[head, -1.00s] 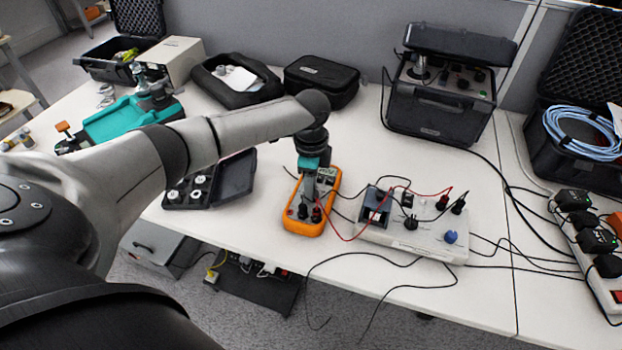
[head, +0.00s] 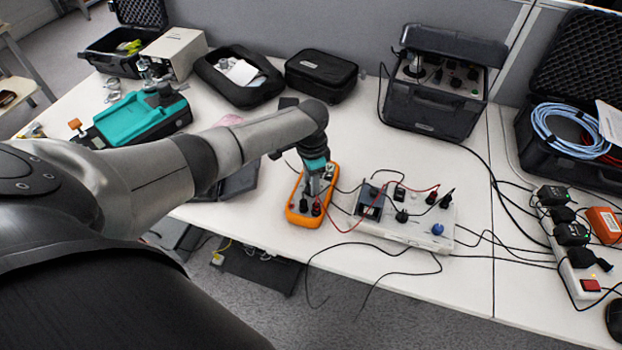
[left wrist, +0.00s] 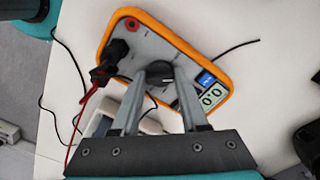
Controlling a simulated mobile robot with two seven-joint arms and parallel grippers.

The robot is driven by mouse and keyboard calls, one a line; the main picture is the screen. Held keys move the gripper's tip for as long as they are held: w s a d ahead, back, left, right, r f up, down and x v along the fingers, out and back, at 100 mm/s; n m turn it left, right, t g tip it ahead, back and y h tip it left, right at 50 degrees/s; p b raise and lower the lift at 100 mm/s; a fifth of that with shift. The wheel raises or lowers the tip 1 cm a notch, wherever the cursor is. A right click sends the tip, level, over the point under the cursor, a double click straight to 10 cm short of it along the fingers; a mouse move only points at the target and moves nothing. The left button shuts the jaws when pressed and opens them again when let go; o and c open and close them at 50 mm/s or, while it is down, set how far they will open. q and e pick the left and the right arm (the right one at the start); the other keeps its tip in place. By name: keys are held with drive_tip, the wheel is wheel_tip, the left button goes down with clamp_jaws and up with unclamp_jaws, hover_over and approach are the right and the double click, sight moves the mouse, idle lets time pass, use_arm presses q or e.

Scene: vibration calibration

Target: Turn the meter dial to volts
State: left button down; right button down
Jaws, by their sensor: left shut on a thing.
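The orange-framed meter (head: 292,211) lies face up on the table, below my left arm's end in the head view. In the left wrist view the meter (left wrist: 207,138) shows a grey face, a small screen (left wrist: 211,96) that seems to read 0.0, and a dark round dial (left wrist: 160,76). My left gripper (head: 314,188) points down at the meter. Its fingers, seen in the left wrist view (left wrist: 160,84), are shut on the dial from both sides. The dial's markings are too small to read. My right gripper is not in view.
Black and red leads run from the meter to a white terminal box (head: 415,232) close on its right. Loose black cables hang over the table's front edge. A black cased instrument (head: 430,108) stands behind. A teal device (head: 140,118) lies at the left.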

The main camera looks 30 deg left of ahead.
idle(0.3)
use_arm(q)
drive_tip(key=shift+c, duration=2.1)
unclamp_jaws()
wheel_tip(320, 180, up, 15)
drive_tip(key=p, duration=0.4)
drive_tip(key=shift+r, duration=0.15)
